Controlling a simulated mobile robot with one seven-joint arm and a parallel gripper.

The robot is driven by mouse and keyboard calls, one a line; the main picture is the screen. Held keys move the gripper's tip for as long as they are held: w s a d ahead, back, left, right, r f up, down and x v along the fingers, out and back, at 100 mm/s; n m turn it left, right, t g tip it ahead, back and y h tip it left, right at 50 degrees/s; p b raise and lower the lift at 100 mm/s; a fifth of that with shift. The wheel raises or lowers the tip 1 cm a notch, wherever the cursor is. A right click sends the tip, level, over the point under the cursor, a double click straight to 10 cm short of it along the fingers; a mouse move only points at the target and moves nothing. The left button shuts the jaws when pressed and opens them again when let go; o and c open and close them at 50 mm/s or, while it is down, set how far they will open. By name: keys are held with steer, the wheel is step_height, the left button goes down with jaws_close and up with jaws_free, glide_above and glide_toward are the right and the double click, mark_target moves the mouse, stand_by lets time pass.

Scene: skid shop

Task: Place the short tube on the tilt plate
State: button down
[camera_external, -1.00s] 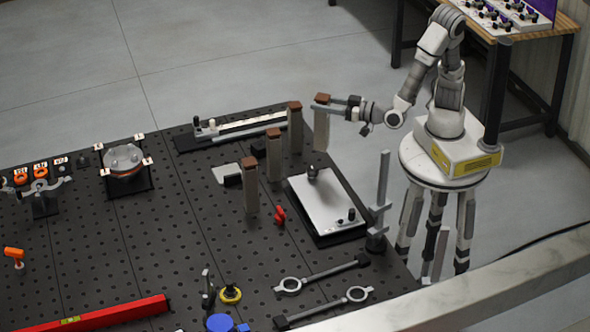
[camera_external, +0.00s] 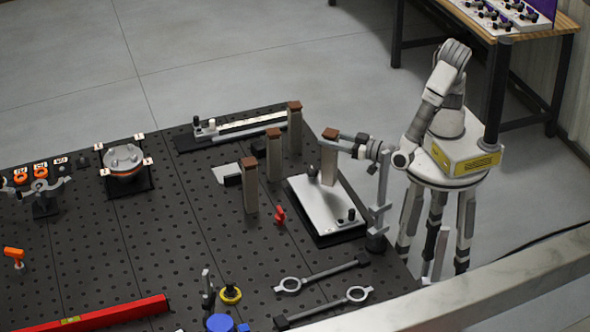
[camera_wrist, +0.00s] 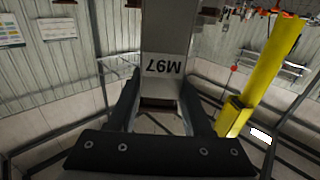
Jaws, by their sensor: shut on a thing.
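My gripper (camera_external: 338,147) is shut on an upright square grey tube (camera_external: 329,168) with a brown top, which I take as the short tube. In the wrist view, the tube (camera_wrist: 166,35) stands between the fingers and bears the mark M97 upside down. The tilt plate (camera_external: 315,218) is a pale flat plate on a black base at the table's right edge. The tube's lower end shows over the plate's far part, beside a dark knob (camera_external: 312,170). I cannot tell whether it touches the plate.
Several similar brown-topped posts stand left of the plate, the nearest (camera_external: 250,190) beside a red clamp (camera_external: 280,214). A grey upright stand (camera_external: 383,190) rises at the plate's right, close to my arm. Two wrenches (camera_external: 320,275) lie in front.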

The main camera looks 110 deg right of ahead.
mark_target(336, 152)
steer(key=shift+f, duration=2.05)
steer(key=shift+f, duration=0.15)
steer(key=shift+c, duration=1.6)
jaws_free()
steer(key=shift+a, duration=0.1)
